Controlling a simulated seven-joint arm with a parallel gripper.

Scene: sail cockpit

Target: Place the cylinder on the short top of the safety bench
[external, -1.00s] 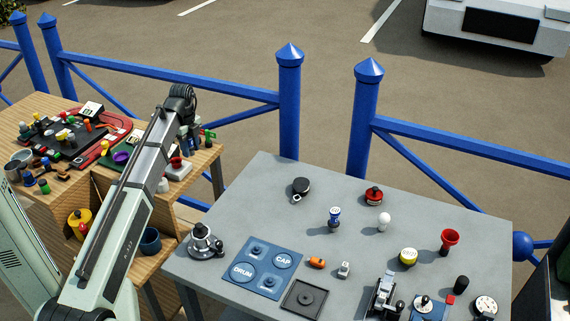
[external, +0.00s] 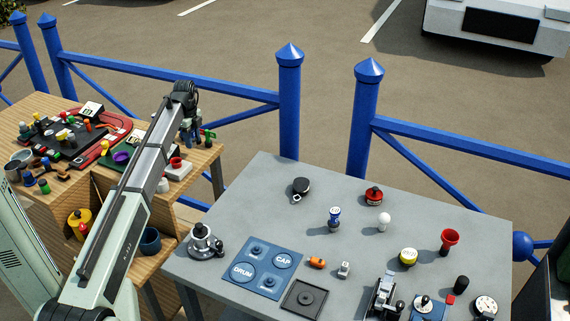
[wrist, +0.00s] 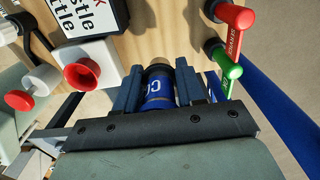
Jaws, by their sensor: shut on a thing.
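My gripper (wrist: 158,92) is shut on a blue cylinder with white lettering and a tan-and-dark end (wrist: 156,84), seen in the wrist view between the two dark fingers. In the external view my gripper (external: 188,131) hangs at the right end of the wooden safety bench (external: 205,160), and the held cylinder is hard to make out there. The bench's wooden top (wrist: 185,22) lies beyond the cylinder in the wrist view. I cannot tell whether the cylinder touches it.
In the wrist view, a white block with a red horn (wrist: 85,72) and a lettered box (wrist: 92,18) lie left. Red (wrist: 232,30) and green (wrist: 228,72) handles stand close on the right. A grey table (external: 260,190) with several items is farther right. Blue railing (external: 225,130) runs behind.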

